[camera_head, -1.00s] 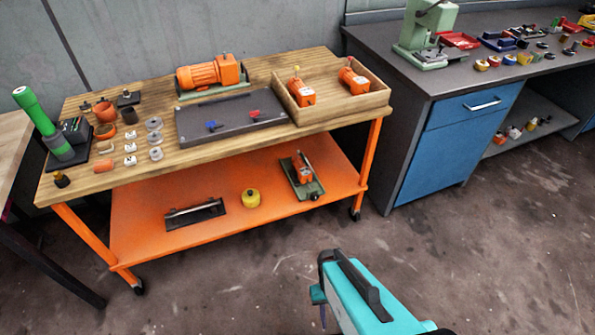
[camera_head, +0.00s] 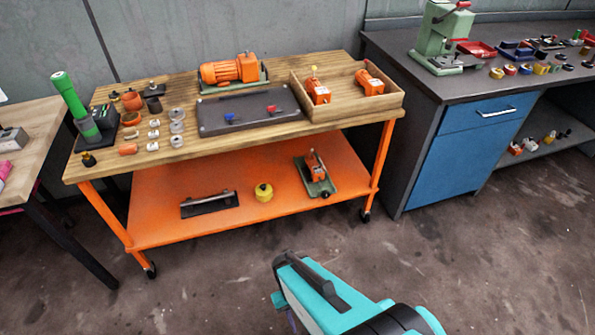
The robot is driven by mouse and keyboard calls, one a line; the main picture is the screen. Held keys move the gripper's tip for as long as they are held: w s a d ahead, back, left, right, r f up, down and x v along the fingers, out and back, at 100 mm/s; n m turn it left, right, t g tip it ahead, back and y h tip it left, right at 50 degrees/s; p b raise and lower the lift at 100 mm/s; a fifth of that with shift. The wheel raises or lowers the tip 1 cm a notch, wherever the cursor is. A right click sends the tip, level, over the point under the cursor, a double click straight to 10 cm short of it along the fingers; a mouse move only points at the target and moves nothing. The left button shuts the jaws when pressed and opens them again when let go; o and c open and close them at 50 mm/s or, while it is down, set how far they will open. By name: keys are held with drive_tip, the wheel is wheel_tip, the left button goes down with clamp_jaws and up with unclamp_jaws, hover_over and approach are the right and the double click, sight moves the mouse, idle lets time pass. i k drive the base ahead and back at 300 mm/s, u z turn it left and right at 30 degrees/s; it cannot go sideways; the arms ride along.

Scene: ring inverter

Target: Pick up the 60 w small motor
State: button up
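Two small orange motors lie in a shallow wooden tray at the right end of the cart top: a left one (camera_head: 318,91) and a right one (camera_head: 369,82). A larger orange motor (camera_head: 230,70) sits on a green base at the back of the cart top. No power label is readable, so I cannot tell which is the 60 W one. My teal and black gripper (camera_head: 287,306) is at the bottom of the view, over the floor and well apart from the cart. Its fingertips are not clear, and I see nothing held.
The wood-topped cart (camera_head: 190,149) has an orange lower shelf (camera_head: 160,220) with several parts. A grey pad (camera_head: 248,110) lies before the large motor. A blue-doored bench (camera_head: 452,160) stands right, a table (camera_head: 32,150) left. The floor in front is clear.

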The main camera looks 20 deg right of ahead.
sight(317, 172)
drive_tip(key=z, duration=0.45)
drive_tip(key=k, duration=0.15)
drive_tip(key=u, duration=2.2)
drive_tip(key=k, duration=0.6)
drive_tip(key=z, duration=0.6)
drive_tip(key=k, duration=0.75)
drive_tip(key=z, duration=0.7)
drive_tip(key=i, duration=1.65)
drive_tip(key=u, duration=0.05)
